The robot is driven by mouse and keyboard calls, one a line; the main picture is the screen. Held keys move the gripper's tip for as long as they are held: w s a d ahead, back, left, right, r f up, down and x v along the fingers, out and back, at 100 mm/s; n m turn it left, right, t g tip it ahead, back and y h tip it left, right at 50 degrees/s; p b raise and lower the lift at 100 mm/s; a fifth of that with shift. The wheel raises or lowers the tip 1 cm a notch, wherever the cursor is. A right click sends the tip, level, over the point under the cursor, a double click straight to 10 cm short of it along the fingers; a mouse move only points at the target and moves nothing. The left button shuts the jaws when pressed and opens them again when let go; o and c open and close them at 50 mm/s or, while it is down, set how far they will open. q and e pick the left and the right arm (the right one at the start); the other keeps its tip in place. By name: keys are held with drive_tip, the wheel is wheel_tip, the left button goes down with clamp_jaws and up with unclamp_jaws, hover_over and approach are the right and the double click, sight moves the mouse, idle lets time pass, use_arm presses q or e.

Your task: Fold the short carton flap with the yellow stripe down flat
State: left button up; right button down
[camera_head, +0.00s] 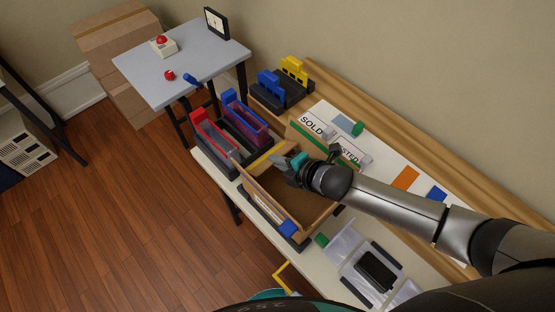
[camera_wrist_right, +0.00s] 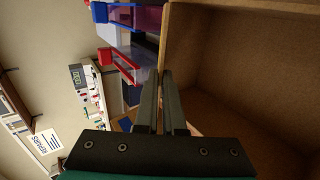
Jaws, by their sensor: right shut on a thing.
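The open brown carton (camera_head: 287,203) stands on the workbench with its inside bare. Its short flap with the yellow stripe (camera_head: 262,158) stands raised at the far end. My right gripper (camera_head: 281,161) is at that flap, its fingers closed on the board's edge. In the right wrist view the two dark fingers (camera_wrist_right: 164,102) pinch a thin carton panel edge-on, with the brown carton interior (camera_wrist_right: 235,65) to the right. The stripe does not show there. My left gripper is not in view.
Red and purple bins (camera_head: 217,140) stand left of the carton. A SOLD card (camera_head: 311,125) and another sign lie behind it. A clear sleeve with a black handheld (camera_head: 375,271) lies to the right. A grey side table (camera_head: 180,65) stands at the back left.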

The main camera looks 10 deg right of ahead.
idle(0.5)
drive_tip(key=shift+s+d+f+t+y+b, duration=0.2)
drive_tip(key=shift+f+t+y+b, duration=0.25)
drive_tip(key=shift+b, duration=0.8)
drive_tip(key=c, duration=1)
unclamp_jaws()
